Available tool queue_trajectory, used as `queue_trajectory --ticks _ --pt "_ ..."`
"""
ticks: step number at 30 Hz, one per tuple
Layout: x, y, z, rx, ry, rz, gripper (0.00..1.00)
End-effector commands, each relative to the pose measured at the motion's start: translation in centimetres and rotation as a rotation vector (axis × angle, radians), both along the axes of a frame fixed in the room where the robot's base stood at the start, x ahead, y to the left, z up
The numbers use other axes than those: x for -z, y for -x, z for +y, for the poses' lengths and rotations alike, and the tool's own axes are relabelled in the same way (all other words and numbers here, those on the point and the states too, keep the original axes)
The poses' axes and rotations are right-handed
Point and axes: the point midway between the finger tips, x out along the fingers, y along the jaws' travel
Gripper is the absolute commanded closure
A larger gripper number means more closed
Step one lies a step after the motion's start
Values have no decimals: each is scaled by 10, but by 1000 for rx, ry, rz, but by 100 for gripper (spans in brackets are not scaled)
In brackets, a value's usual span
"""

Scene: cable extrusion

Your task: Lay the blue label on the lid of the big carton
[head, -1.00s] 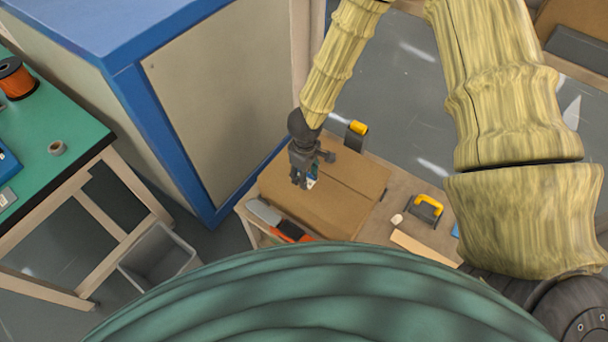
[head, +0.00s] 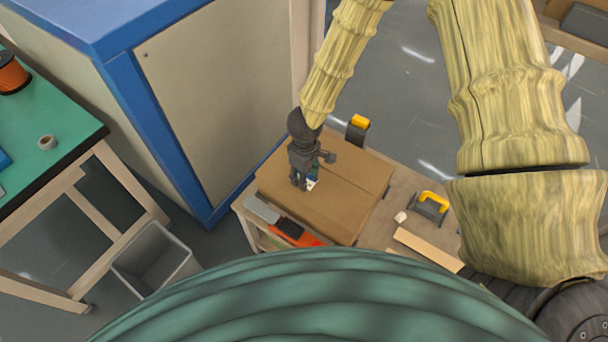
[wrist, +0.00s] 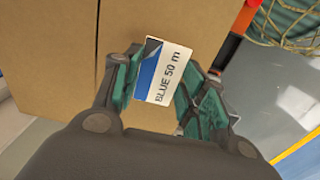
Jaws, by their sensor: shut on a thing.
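The blue label (wrist: 165,72) is a small white and blue card printed "BLUE 50 m". My gripper (wrist: 158,85) is shut on it and holds it by its sides over the big carton's lid. In the head view my gripper (head: 299,184) is above the left part of the lid, and a bit of the label (head: 312,184) shows beside the fingers. The big carton (head: 345,205) is brown and closed, with a seam across its lid; its lid also fills much of the wrist view (wrist: 40,60). I cannot tell whether the label touches the lid.
The carton stands on a wooden bench (head: 395,232). An orange-handled tool (head: 300,235), a yellow-handled tool (head: 432,203) and a yellow-topped item (head: 358,128) are near it. A blue-edged cabinet (head: 215,100) rises at the left. A grey bin (head: 155,260) stands on the floor.

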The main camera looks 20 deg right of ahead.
Motion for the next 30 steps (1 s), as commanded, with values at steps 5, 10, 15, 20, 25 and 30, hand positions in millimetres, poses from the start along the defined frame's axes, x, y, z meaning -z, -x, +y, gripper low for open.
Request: queue_trajectory --ticks 5,10,15,20,25,30 --pt "1 0 0 0 0 0 66" --pt "3 0 0 0 1 1 66" --pt "6 0 0 1 1 1 66" --pt "8 0 0 -1 0 0 66" --pt "11 0 0 -1 0 0 66" --pt "13 0 0 1 0 0 56"
